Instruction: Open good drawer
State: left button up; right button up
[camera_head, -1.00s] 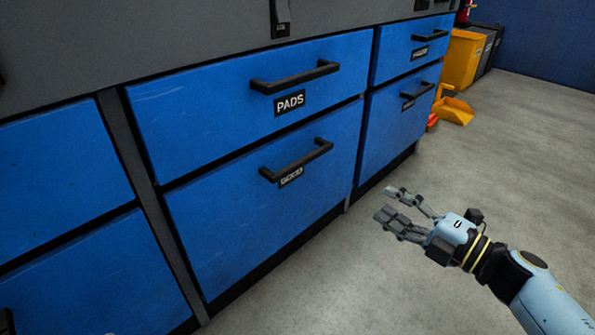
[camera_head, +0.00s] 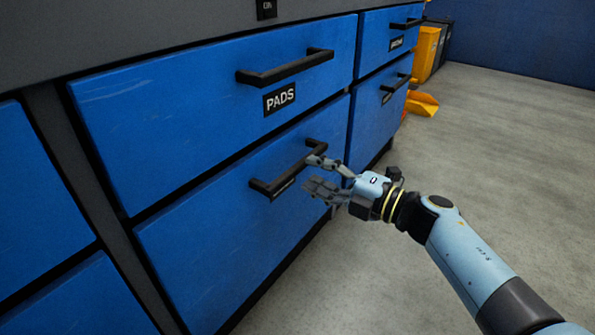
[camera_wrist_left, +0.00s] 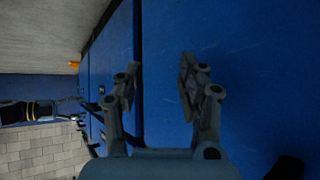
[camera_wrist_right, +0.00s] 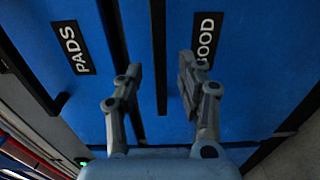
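The good drawer (camera_head: 225,245) is the lower blue drawer beneath the PADS drawer, and it is shut. Its black bar handle (camera_head: 275,183) largely hides its label in the head view. The GOOD label (camera_wrist_right: 206,38) reads clearly in the right wrist view. My right gripper (camera_head: 311,173) is open in front of the handle's right part. In the right wrist view the handle (camera_wrist_right: 158,50) lies between the open fingers, with no clear contact. My left gripper (camera_wrist_left: 158,66) is open and empty before a blue cabinet front; it is outside the head view.
The PADS drawer (camera_head: 210,115) with its handle (camera_head: 285,68) is directly above. More blue drawers stand to both sides. A yellow bin (camera_head: 427,52) and a yellow scoop-like thing (camera_head: 421,104) are at the back right. The grey floor (camera_head: 500,150) at right is clear.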

aim_at(303, 168)
jog(key=b+x, duration=0.1)
jog(key=x, duration=0.2)
jog(key=shift+w+a+f, duration=0.15)
jog(key=shift+a, duration=0.05)
pick_arm(q)
jog(key=shift+s+d+t, duration=0.25)
jog(key=shift+s+t, duration=0.25)
jog(key=shift+t, duration=0.7)
pick_arm(e)
jog(key=shift+w+a, duration=0.35)
jog(key=shift+a, duration=0.05)
jog(key=shift+c, duration=0.4)
grip_shut()
